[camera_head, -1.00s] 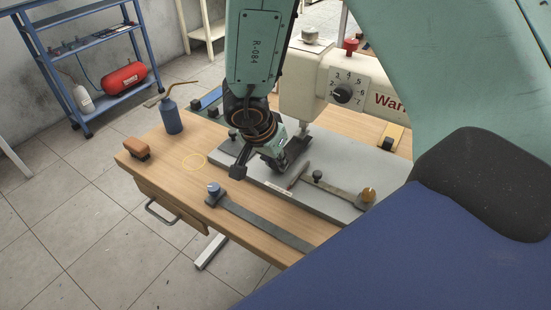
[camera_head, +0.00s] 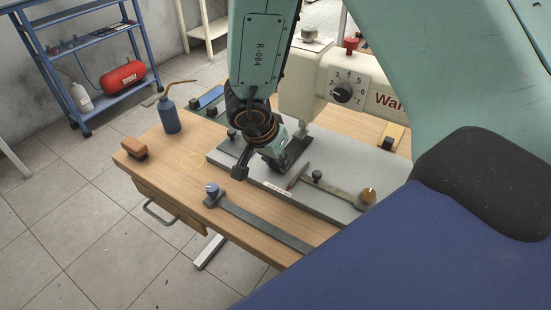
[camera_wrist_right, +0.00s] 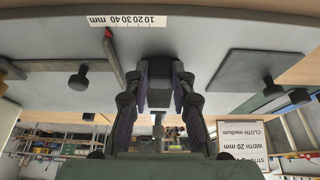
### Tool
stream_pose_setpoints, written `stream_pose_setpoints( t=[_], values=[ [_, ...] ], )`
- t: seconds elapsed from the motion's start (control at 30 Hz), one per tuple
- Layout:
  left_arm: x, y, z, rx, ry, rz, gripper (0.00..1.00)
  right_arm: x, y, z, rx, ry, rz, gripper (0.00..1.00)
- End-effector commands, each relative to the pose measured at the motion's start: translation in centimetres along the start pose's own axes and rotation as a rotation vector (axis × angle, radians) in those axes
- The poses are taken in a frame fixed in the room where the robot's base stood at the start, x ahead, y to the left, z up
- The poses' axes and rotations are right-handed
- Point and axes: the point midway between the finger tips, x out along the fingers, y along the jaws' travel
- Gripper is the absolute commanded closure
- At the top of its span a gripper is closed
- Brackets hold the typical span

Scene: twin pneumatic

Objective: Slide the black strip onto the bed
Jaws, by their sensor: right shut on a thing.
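My right gripper (camera_head: 264,166) is low over the grey bed (camera_head: 335,204) of the sewing machine. In the right wrist view my right gripper (camera_wrist_right: 160,88) has its fingers close around a small dark piece (camera_wrist_right: 160,76), largely hidden between them. I cannot tell whether this piece belongs to the black strip. A dark flat plate (camera_wrist_right: 250,72) with a black knob lies on the bed to one side of the fingers, apart from them. It also shows as a dark plate (camera_head: 224,148) left of my gripper in the head view. My left gripper is not in view.
A blue bottle (camera_head: 169,115) stands at the left.

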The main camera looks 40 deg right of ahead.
Motion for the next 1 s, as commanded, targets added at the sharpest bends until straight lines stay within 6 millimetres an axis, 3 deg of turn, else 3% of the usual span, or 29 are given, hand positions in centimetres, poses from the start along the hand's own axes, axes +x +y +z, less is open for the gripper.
stream_pose_setpoints(
  t=[0.1, 0.13, 0.43, 0.77, 1.0],
  values=[
    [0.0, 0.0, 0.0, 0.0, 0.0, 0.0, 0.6, 0.0, 0.0, -0.1, 0.0, 0.0, 0.0, 1.0],
    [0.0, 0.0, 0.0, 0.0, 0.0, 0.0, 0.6, 0.0, 0.0, -0.1, 0.0, 0.0, 0.0, 0.76],
    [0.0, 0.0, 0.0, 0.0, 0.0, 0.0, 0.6, 0.0, 0.0, -0.1, 0.001, 0.0, 0.0, 0.5],
    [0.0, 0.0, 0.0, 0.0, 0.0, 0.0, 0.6, -0.1, 0.0, -0.1, 0.0, 0.0, 0.0, 0.5],
    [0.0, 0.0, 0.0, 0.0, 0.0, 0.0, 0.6, -2.3, -0.1, -0.1, 0.001, 0.004, -0.003, 0.5]
  ],
)
